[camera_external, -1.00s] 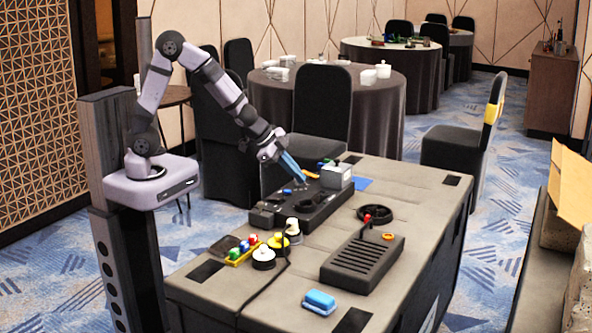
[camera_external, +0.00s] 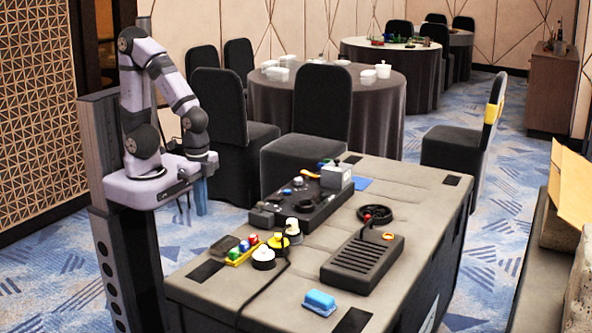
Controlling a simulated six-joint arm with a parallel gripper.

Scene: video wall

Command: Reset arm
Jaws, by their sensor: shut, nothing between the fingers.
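My arm is folded back close to its base at the left. My gripper (camera_external: 201,207) has blue fingers that point straight down. It hangs beside the base, left of the grey table (camera_external: 330,225) and clear of everything on it. Its fingers are together with nothing held. The dark control panel (camera_external: 308,200) with knobs and a grey box (camera_external: 336,176) lies on the table to the right of my gripper.
A black slotted box (camera_external: 362,262), a black ring-shaped part (camera_external: 375,215), a blue block (camera_external: 319,302) and a yellow tray with coloured buttons (camera_external: 243,250) are on the table. A dark cable runs across its front. Chairs and a round table (camera_external: 375,110) stand behind.

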